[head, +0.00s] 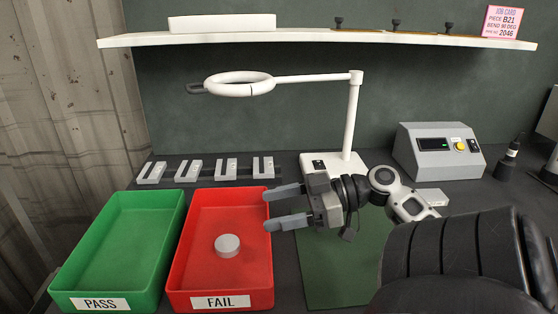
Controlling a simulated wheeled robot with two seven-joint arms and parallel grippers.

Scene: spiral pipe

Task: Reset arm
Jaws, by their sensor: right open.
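My right gripper (268,208) is open and empty. Its arm comes in from the right, and its fingers point left over the right rim of the red FAIL tray (180,262). A grey round piece (227,245) lies in the red tray, to the left of and below the fingertips in the picture, apart from them. The green PASS tray (122,240) stands to the left and looks empty. My left gripper is not in view.
A white ring lamp (346,120) stands behind the gripper. A green mat (335,285) lies under my right arm. Several slotted metal blocks (188,170) line the back. A grey box with a display (437,160) stands right. A shelf (300,36) with a job card (502,22) is above.

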